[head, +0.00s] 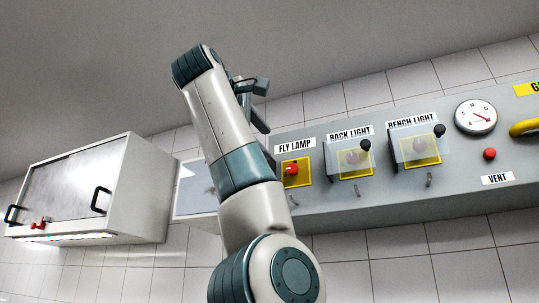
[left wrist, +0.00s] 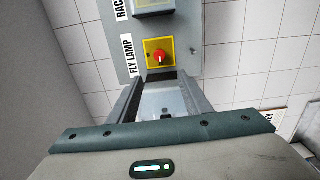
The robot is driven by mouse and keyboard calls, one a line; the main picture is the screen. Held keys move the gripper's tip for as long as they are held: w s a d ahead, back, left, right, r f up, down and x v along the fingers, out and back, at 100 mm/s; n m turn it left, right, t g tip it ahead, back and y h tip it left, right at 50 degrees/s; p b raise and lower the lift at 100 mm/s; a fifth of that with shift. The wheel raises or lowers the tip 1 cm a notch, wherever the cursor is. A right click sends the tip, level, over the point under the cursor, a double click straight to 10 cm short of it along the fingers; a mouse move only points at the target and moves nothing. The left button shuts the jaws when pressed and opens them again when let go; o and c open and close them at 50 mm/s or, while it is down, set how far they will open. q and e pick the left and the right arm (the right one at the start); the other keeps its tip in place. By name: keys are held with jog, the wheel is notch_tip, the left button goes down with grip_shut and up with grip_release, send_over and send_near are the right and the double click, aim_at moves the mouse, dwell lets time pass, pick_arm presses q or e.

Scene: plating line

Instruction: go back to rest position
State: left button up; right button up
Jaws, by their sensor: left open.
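My left arm rises through the middle of the head view and bends over at the top. Its gripper (head: 257,118) is partly hidden behind the forearm, close to the panel's upper left end. In the left wrist view the two fingers of my left gripper (left wrist: 160,92) stand apart with nothing between them. Past the fingertips is the FLY LAMP switch, a red knob (left wrist: 160,58) on a yellow plate. The same red knob (head: 292,169) shows in the head view just right of my arm. The fingers look apart from the knob. My right gripper is in neither view.
A grey wall panel (head: 380,203) runs right, with clear-covered RACK LIGHT (head: 354,158) and BENCH LIGHT (head: 417,147) switches, a round gauge (head: 476,116), a red VENT button (head: 490,154) and a yellow handle (head: 526,127). A white cabinet (head: 148,190) hangs at left. The tiled wall below is bare.

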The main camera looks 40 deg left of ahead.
pick_arm(q)
jog(key=shift+s+d, duration=0.15)
jog(key=shift+s, duration=0.35)
dwell(0.3)
